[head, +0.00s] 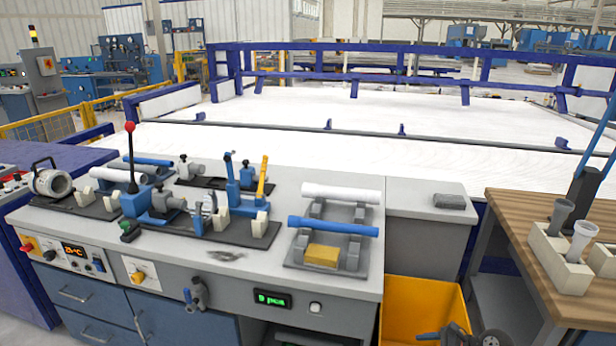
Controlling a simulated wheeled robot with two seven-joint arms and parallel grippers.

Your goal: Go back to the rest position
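Neither of my grippers shows clearly in the head view. A white pipe (342,193) lies across the back of a grey rack (325,265) on the workbench. A blue pipe (333,226) lies across the rack in front of it, roughly parallel and apart from it. A yellow block (322,256) sits at the rack's front. Two grey pipes, one darker (561,217) and one lighter (580,241), stand in pale blocks on the wooden table at right.
The grey workbench (240,278) carries fixtures at left, with a red-knobbed lever (130,150). A yellow bin (420,300) stands at its right. A dark mechanical part (455,335) at the bottom edge is unclear. A wooden table (510,205) is at right.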

